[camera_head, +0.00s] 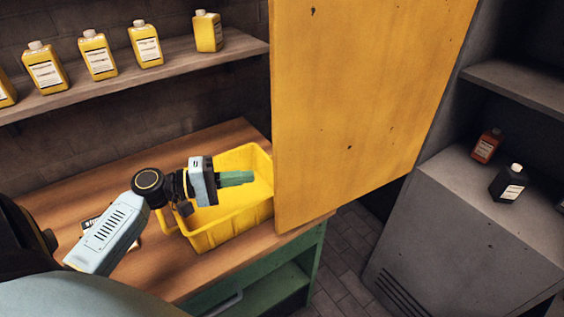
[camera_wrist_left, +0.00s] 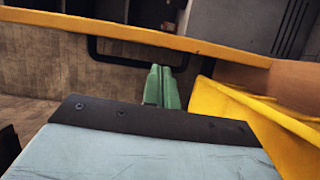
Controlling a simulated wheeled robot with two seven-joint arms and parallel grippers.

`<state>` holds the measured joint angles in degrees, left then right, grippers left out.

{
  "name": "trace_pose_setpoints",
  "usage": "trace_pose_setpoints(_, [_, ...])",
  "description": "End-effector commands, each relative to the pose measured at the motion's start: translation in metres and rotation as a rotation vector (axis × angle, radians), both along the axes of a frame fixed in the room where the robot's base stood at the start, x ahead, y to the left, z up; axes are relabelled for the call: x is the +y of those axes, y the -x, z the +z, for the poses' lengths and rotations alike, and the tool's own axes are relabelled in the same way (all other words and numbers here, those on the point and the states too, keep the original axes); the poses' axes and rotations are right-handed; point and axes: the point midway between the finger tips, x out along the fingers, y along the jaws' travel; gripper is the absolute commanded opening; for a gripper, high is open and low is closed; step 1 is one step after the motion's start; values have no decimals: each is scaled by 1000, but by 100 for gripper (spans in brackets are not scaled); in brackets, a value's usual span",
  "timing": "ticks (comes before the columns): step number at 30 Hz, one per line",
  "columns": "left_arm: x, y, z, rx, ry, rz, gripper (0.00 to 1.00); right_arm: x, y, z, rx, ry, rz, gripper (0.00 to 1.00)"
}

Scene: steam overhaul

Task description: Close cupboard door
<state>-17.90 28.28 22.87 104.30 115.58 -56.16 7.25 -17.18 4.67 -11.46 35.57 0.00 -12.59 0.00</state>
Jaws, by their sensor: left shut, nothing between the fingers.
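The cupboard door (camera_head: 355,110) is a large yellow, scuffed panel. It stands swung out in the right half of the head view, and its top is cut off. A thin yellow strip that looks like an edge of this door (camera_wrist_left: 130,32) crosses the upper wrist view. My left gripper (camera_head: 250,177) is shut and empty, its green fingers pointing right toward the door. They show side by side in the wrist view (camera_wrist_left: 163,88). They look apart from the door, though the exact gap is unclear. My right gripper is not in view.
A yellow crate (camera_head: 231,226) on the wooden workbench (camera_head: 195,272) lies beneath my left gripper. Several yellow bottles stand on the shelf (camera_head: 150,74) at upper left. A grey cabinet (camera_head: 450,225) with a red and a black bottle (camera_head: 508,184) stands right. Tiled floor lies between.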

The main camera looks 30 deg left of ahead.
Motion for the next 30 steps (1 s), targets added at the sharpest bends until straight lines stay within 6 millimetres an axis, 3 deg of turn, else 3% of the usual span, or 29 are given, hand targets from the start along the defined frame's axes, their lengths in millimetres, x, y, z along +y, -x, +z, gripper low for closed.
trace_pose_setpoints(5, [7, -10, 13, -15, 51, 24, 0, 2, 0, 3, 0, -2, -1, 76])
trace_pose_setpoints(19, [-46, -67, 14, -15, 50, 23, 0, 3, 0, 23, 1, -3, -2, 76])
trace_pose_setpoints(30, [-57, -78, 11, -13, 48, 23, 0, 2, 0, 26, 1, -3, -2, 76])
